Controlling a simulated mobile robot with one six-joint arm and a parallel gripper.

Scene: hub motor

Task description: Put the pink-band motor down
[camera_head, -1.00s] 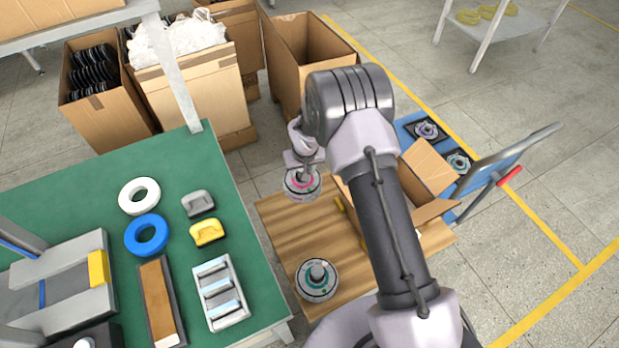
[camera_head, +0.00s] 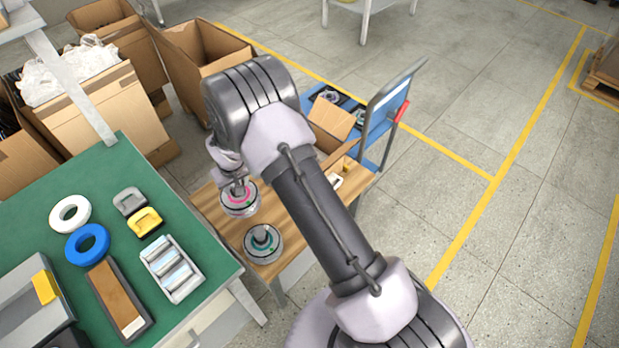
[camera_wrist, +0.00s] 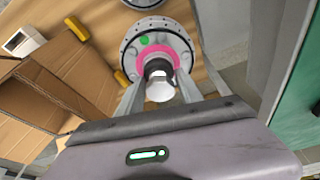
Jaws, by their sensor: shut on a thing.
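The pink-band motor (camera_head: 239,203) is a round silver hub with a pink ring and a dark shaft. My gripper (camera_head: 238,184) is shut on its shaft and holds it upright over the wooden table (camera_head: 208,208). In the wrist view the motor (camera_wrist: 140,52) shows between the two fingers (camera_wrist: 158,88), with a green dot on its face. I cannot tell whether its underside touches the wood. A second motor with a teal band (camera_head: 263,244) stands on the same table, nearer the front. Part of that second motor shows at the top of the wrist view.
An open cardboard box (camera_head: 331,137) is on the wooden table's far right. A green workbench (camera_head: 185,215) with rings and trays stands to the left. A blue cart (camera_head: 380,112) carries more motors behind. Yellow pieces (camera_wrist: 77,28) lie on the wood near the box.

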